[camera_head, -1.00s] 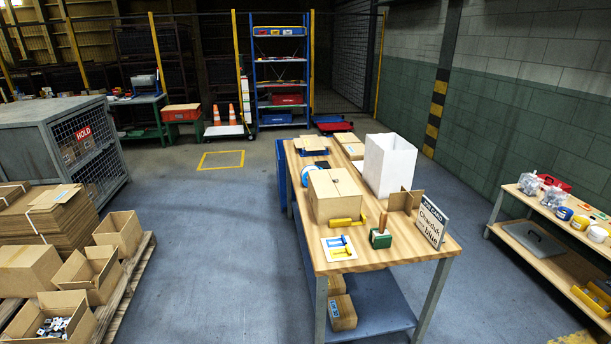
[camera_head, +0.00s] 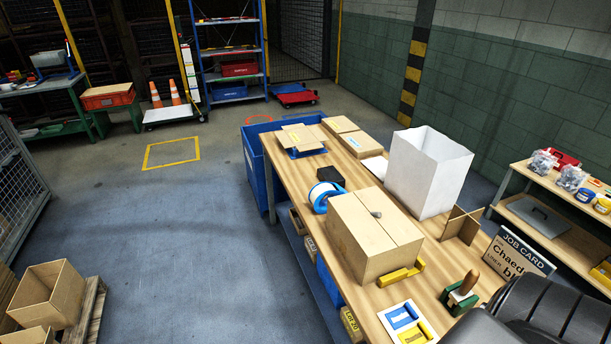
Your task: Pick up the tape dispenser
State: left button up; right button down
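What looks like the tape dispenser (camera_head: 325,194) is a blue, rounded thing with a white roll. It rests on the wooden bench top (camera_head: 292,150) near its left edge, just behind the large closed carton (camera_head: 365,240), which hides part of it. A small black box (camera_head: 331,174) stands close behind it. A dark ribbed part of my own arm shows at the bottom right corner. Neither gripper's fingers are in view.
A white open bag (camera_head: 428,170) stands right of the carton. A blue bin (camera_head: 257,165) is at the bench's left side. A green stamp-like tool (camera_head: 460,293) and job card (camera_head: 517,255) stand near the front. Open floor lies to the left.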

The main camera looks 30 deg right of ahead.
aim_at(323, 189)
jog(key=i, duration=1.55)
jog(key=z, duration=2.8)
